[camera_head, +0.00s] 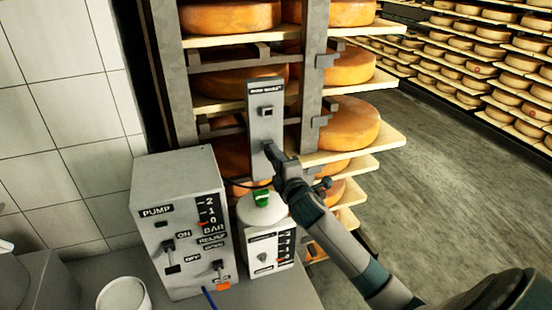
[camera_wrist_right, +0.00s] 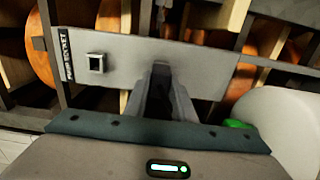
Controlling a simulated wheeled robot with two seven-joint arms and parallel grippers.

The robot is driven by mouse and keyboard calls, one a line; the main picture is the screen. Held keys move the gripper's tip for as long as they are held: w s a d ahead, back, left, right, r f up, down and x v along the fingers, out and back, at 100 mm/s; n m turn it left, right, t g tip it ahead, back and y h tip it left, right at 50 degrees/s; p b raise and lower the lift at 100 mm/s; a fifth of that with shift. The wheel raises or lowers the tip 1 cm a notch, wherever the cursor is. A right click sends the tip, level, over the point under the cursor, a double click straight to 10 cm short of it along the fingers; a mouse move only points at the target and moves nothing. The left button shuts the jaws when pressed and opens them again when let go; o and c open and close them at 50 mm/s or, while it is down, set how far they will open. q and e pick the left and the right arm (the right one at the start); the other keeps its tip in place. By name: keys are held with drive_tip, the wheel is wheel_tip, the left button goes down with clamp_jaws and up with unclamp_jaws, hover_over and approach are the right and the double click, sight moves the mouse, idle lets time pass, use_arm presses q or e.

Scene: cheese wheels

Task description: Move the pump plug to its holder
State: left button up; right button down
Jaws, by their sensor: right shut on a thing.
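My right gripper (camera_head: 271,152) is shut at the lower half of an upright grey panel (camera_head: 267,88). In the right wrist view its fingers (camera_wrist_right: 160,78) close on a dark piece, which I take to be the pump plug (camera_wrist_right: 158,92); the fingers hide most of it. A thin black cable (camera_head: 240,184) runs left from near the gripper. The panel has a small label at its top and a square fitting with a dark middle (camera_head: 267,112) above the gripper. I cannot tell whether the plug touches the panel. My left gripper is not in view.
A grey pump box (camera_head: 180,190) with switches stands left of the gripper. A white rounded vessel (camera_head: 262,212) with a green part (camera_head: 261,198) sits on a smaller gauge box (camera_head: 258,262), close below the gripper. Shelves with cheese wheels (camera_head: 350,125) stand behind. Floor at right is clear.

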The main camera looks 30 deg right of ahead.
drive_tip(key=shift+w+d, duration=0.1)
drive_tip(key=shift+w, duration=0.45)
drive_tip(key=c, duration=1.4)
unclamp_jaws()
drive_tip(key=shift+s, duration=0.1)
drive_tip(key=shift+s, duration=0.4)
drive_tip(key=b+v, duration=0.4)
drive_tip(key=v, duration=1.2)
drive_tip(key=shift+s+a, duration=0.2)
drive_tip(key=shift+a, duration=0.1)
